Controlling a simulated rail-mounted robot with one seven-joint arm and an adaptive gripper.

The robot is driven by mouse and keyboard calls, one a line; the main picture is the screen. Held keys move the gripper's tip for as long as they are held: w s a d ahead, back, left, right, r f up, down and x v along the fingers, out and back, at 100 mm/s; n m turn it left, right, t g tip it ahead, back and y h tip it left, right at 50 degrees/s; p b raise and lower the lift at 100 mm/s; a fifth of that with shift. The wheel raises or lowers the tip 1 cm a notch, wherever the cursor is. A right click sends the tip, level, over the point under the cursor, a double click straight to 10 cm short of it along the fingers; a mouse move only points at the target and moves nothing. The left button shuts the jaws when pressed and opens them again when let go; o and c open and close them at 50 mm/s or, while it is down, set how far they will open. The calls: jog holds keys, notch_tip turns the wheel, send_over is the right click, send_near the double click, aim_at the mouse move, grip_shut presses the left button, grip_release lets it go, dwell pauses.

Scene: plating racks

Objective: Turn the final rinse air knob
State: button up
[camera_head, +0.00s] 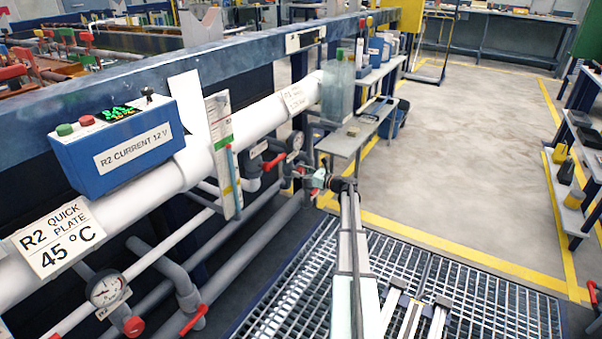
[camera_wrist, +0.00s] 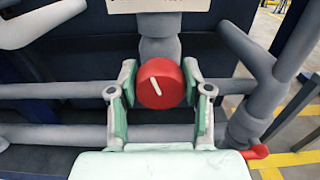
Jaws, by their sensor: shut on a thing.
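A round red knob (camera_wrist: 160,83) with a white pointer line sits on a grey pipe in the wrist view. The line leans a little left of upright. My gripper (camera_wrist: 160,77) has a finger on each side of the knob, and the fingertips close on its sides. In the head view, my gripper (camera_head: 325,181) is at the far end of my outstretched arm, beside the pipes. The knob is small and mostly hidden by the gripper there. A white label above the knob in the wrist view is cut off, so its text cannot be read.
A red lever (camera_wrist: 255,152) is at the lower right of the knob. Grey pipes run beside and behind it. Open grating (camera_head: 290,290) lies below.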

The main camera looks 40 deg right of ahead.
jog(key=shift+n, duration=0.3)
jog(key=n, duration=0.5)
jog(key=shift+a, duration=0.1)
jog(key=n+b, duration=0.1)
jog(key=n, duration=0.2)
jog(key=n+b, duration=0.1)
jog(key=n, duration=0.1)
jog(key=shift+a+f+n, duration=0.1)
jog(key=shift+f+n, duration=0.1)
jog(key=shift+n, duration=0.2)
jog(key=n+b, duration=0.2)
jog(key=n, duration=0.1)
jog(key=shift+f+n, duration=0.1)
jog(key=shift+n, duration=0.2)
jog(key=n+b, duration=0.3)
jog(key=shift+f+n, duration=0.1)
jog(key=shift+n, duration=0.2)
jog(key=n+b, duration=0.3)
jog(key=n, duration=0.1)
jog(key=shift+w+n, duration=0.1)
jog(key=shift+n, duration=0.3)
